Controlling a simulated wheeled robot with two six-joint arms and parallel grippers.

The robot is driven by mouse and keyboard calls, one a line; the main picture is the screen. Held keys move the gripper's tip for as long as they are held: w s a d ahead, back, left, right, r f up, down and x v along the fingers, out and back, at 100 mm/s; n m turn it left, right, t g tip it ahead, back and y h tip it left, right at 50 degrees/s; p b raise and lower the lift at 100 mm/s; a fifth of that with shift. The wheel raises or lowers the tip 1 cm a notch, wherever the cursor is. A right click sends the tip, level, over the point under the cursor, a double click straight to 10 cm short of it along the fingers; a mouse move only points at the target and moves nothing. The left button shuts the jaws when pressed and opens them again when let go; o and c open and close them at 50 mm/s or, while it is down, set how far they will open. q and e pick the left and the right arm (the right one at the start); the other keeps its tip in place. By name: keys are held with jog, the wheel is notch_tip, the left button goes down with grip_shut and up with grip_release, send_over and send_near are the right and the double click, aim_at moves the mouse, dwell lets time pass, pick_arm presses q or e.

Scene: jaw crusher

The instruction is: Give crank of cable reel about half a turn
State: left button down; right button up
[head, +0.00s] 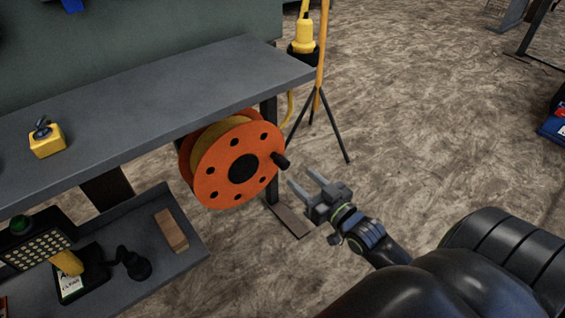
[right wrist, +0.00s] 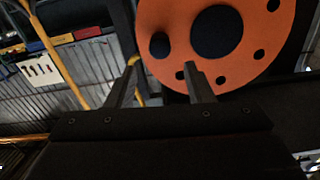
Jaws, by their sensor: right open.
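The cable reel (head: 222,180) has an orange disc with several holes and a black hub, and yellow cable wound behind it. It is mounted at the bench's right end, below the top. Its black crank handle (head: 281,160) sticks out at the disc's right edge. My right gripper (head: 300,182) is open and empty, just right of and slightly below the handle, apart from it. In the right wrist view the orange reel (right wrist: 262,45) fills the upper right, and the handle (right wrist: 160,44) shows end-on, beyond the fingertips (right wrist: 162,66). My left gripper is out of view.
The grey bench top (head: 160,95) overhangs the reel. A yellow control box (head: 46,141) sits on it. A lower shelf (head: 150,255) holds a wooden block (head: 171,230) and other items. A tripod stand (head: 318,105) with a yellow lamp stands behind the reel.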

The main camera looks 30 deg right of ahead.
aim_at(287, 165)
jog(key=w, duration=0.3)
jog(key=w+b, duration=0.1)
jog(key=w, duration=0.2)
jog(key=w+b, duration=0.1)
jog(key=w, duration=0.2)
jog(key=shift+a, duration=0.35)
grip_shut()
